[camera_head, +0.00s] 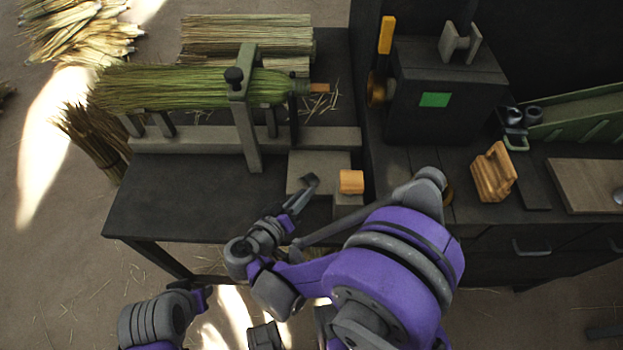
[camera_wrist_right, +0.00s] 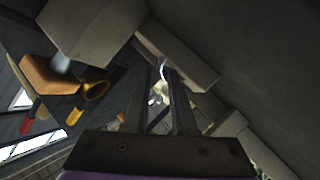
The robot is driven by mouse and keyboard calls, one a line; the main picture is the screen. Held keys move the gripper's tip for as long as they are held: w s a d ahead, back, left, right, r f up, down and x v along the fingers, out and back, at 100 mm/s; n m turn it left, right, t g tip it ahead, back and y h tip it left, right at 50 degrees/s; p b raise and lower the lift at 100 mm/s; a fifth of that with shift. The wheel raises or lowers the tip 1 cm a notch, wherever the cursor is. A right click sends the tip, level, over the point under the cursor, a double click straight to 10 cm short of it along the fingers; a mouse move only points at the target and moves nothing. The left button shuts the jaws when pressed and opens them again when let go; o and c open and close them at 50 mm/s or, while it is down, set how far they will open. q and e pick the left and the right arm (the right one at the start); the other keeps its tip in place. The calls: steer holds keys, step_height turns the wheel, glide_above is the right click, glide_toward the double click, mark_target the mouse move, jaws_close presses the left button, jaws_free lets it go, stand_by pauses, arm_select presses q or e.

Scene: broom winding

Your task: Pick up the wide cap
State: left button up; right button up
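I cannot tell for sure which thing is the wide cap. A small orange-brown wooden piece (camera_head: 351,182) stands on the right part of a grey block (camera_head: 307,170) near the front of the dark bench. My right gripper (camera_head: 310,181) is just left of that piece, over the grey block and apart from the piece. In the right wrist view its two fingers (camera_wrist_right: 164,85) run parallel with a gap between them. I see nothing clearly held there. Part of my left arm shows at the bottom left of the head view, but I cannot make out its gripper.
A green broom bundle (camera_head: 165,87) lies clamped by a grey-green post (camera_head: 246,120) behind the gripper. A dark machine box (camera_head: 440,90) with a green panel stands to the right. A wooden-handled block (camera_head: 493,172) sits further right. The bench's left front (camera_head: 190,205) is clear.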

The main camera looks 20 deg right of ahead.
mark_target(318, 179)
steer(key=b+x, duration=0.1)
steer(key=x, duration=0.7)
steer(key=shift+w+d+f, duration=0.15)
steer(key=shift+w+d, duration=0.1)
steer(key=shift+d, duration=0.05)
jaws_close()
